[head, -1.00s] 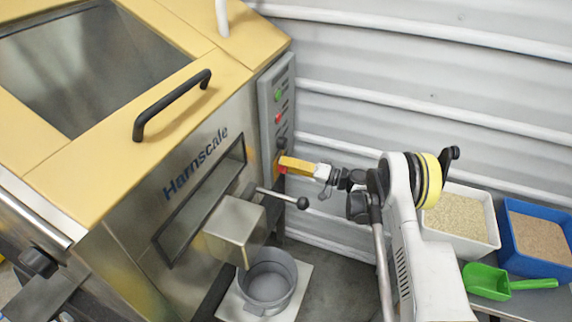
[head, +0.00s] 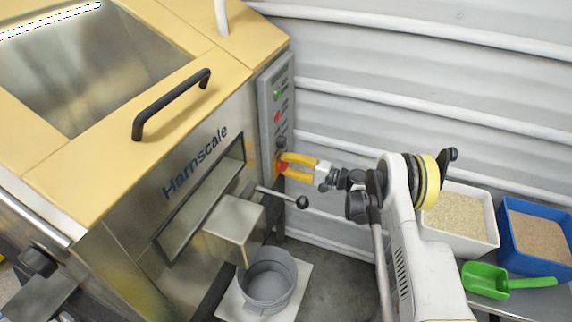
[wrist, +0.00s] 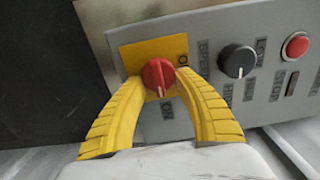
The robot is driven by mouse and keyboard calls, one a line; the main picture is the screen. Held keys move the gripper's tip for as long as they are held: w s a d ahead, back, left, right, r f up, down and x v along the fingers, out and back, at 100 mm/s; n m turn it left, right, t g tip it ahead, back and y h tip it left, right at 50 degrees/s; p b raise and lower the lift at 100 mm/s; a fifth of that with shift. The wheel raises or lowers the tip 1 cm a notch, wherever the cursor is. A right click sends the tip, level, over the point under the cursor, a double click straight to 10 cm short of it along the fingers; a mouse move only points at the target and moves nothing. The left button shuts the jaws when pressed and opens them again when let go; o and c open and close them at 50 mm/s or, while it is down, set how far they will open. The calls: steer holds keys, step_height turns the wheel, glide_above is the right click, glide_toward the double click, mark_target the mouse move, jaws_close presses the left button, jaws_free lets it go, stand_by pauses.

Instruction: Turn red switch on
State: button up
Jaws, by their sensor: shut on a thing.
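The red switch (wrist: 157,74) is a round knob on a yellow plate (wrist: 130,55) on the grey control panel. Its white mark points down toward the "ON" label (wrist: 167,110). In the head view the red switch (head: 282,166) shows between the fingertips. My gripper (wrist: 160,82) has its yellow fingers on both sides of the knob and is shut on it. In the head view my gripper (head: 281,165) reaches the panel from the right.
A black speed dial (wrist: 237,60) and a red stop button (wrist: 295,46) sit beside the switch. A lever with a black ball (head: 302,203) sticks out below my gripper. A grey pot (head: 268,283) stands under the chute. Bins are at right.

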steer(key=shift+a, duration=0.1)
steer(key=o, duration=1.2)
steer(key=v, duration=1.2)
steer(key=shift+r, duration=0.15)
